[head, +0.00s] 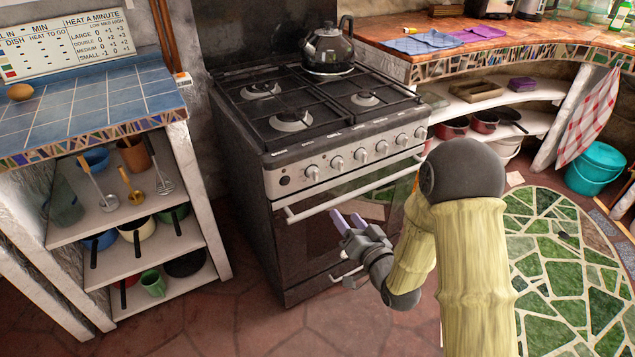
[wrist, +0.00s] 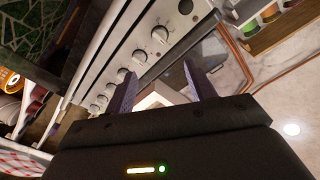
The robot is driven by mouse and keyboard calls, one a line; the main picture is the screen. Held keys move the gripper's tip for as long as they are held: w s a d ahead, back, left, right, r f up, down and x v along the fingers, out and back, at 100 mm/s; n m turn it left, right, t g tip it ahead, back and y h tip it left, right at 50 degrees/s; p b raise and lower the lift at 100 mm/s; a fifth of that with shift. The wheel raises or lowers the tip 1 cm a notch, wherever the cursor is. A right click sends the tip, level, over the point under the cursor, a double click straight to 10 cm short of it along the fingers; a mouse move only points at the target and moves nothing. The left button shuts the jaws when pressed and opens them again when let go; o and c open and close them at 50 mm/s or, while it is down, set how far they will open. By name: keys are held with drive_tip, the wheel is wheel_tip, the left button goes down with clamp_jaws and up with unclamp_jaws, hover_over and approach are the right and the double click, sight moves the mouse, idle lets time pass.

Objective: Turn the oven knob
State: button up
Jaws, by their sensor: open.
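The oven (head: 330,190) is a dark stove with a silver front panel. A row of several round silver knobs (head: 337,163) runs along that panel, below the gas burners; which one is the oven knob I cannot tell. In the wrist view the knobs (wrist: 160,34) run diagonally beyond the fingers. My gripper (head: 348,220) has purple fingers and is open and empty. In the head view it is in front of the oven door, lower than the knobs and apart from them. Its two spread fingers also show in the wrist view (wrist: 158,72).
A horizontal oven handle (head: 340,190) sticks out below the knobs. A kettle (head: 328,48) stands on the back burner. Open shelves (head: 150,225) with pots and utensils stand left of the oven. A mosaic counter (head: 450,62) curves away at the right. The floor (head: 250,305) in front is clear.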

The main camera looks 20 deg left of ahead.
sight(317, 177)
drive_tip(key=shift+w, duration=0.1)
drive_tip(key=b+x, duration=0.1)
drive_tip(key=x, duration=1.6)
drive_tip(key=shift+w+a+f+b, duration=0.1)
drive_tip(key=shift+f+b, duration=0.05)
drive_tip(key=shift+b, duration=0.15)
drive_tip(key=c, duration=1)
